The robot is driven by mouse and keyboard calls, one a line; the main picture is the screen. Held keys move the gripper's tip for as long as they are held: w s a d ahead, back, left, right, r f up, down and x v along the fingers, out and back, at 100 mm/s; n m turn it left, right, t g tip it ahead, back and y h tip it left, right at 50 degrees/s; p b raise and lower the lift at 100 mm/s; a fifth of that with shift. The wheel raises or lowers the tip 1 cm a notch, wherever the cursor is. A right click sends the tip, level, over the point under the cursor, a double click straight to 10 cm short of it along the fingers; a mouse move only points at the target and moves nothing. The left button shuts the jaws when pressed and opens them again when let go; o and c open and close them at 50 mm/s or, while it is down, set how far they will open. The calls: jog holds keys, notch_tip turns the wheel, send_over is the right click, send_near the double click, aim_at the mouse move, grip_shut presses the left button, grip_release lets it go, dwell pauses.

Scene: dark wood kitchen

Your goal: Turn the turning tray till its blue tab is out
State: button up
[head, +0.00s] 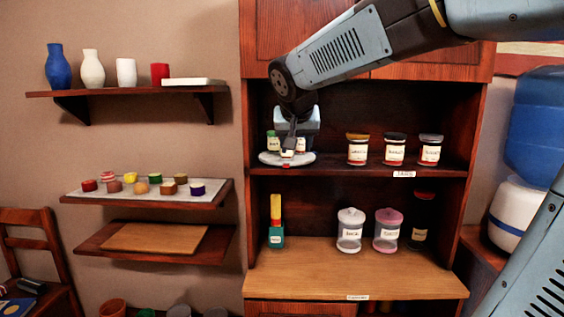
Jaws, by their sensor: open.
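The turning tray (268,158) is a pale round disc on the left of the cabinet's upper shelf. A green-lidded jar (272,142) stands on it at the left, and another small labelled jar (301,144) shows behind my gripper. My gripper (288,152) is open and reaches down over the tray's middle front. I cannot tell whether its fingers touch the tray. I see no blue tab on the visible rim; my gripper and the jars hide part of the tray.
Three labelled jars (394,149) stand to the right on the same shelf (345,170). Below, a green and yellow bottle (276,222) and lidded jars (350,230) stand on the counter (330,272). The cabinet's left wall is close beside the tray.

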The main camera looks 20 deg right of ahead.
jog(key=w+a+r, duration=0.1)
jog(key=w+r, duration=0.1)
jog(key=w, duration=0.3)
send_near(286, 164)
jog(key=shift+m+t, duration=0.3)
jog(key=x, duration=0.7)
jog(key=shift+s+f, duration=0.3)
jog(key=shift+c, duration=0.2)
grip_shut()
